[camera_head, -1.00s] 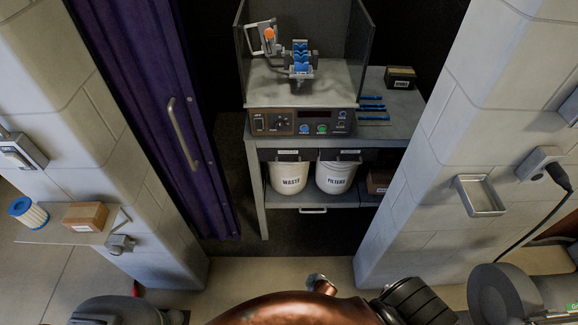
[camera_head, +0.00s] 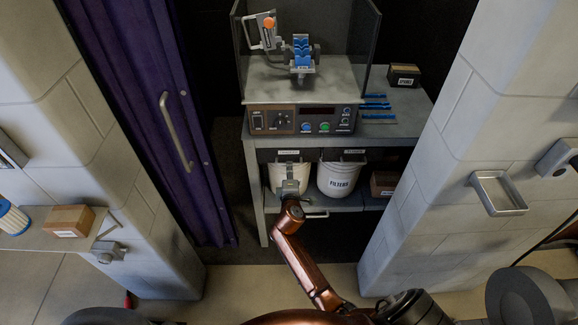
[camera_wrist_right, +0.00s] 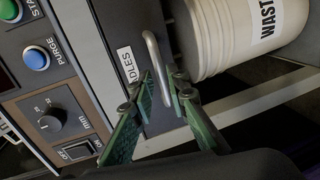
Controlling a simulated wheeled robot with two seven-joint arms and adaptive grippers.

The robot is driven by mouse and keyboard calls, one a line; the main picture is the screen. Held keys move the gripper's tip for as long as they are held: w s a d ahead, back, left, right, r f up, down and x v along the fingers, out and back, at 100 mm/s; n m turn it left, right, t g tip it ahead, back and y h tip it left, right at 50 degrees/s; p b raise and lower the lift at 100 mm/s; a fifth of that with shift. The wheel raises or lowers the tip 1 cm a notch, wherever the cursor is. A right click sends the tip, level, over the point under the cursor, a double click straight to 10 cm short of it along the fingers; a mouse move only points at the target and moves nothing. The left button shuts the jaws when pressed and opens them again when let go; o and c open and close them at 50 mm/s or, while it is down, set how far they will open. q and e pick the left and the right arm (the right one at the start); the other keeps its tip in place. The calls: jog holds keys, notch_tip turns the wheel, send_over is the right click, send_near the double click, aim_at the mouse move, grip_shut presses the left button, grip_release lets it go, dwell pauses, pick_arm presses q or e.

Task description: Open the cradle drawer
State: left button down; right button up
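The cradle drawer (camera_head: 267,155) is the dark left drawer under the workbench top, and looks shut. In the right wrist view its front (camera_wrist_right: 115,25) has a white label partly reading "DLES" and a silver bar handle (camera_wrist_right: 152,45). My right gripper (camera_head: 290,170) reaches up to the drawer front from below. In the wrist view its green fingers (camera_wrist_right: 159,77) stand on either side of the handle's lower part, with narrow gaps showing, so it looks open. Whether a finger touches the handle is unclear. My left gripper is not in view.
A WASTE bin (camera_wrist_right: 225,35), partly hidden by my gripper in the head view, and a FILTERS bin (camera_head: 338,180) stand on the shelf below. A control panel (camera_head: 300,120) sits above. Block walls (camera_head: 440,170) and a purple door (camera_head: 150,110) flank the narrow bay.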

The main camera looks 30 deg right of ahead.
jog(key=shift+x, duration=1.7)
grip_shut()
jog(key=shift+a+f, duration=0.15)
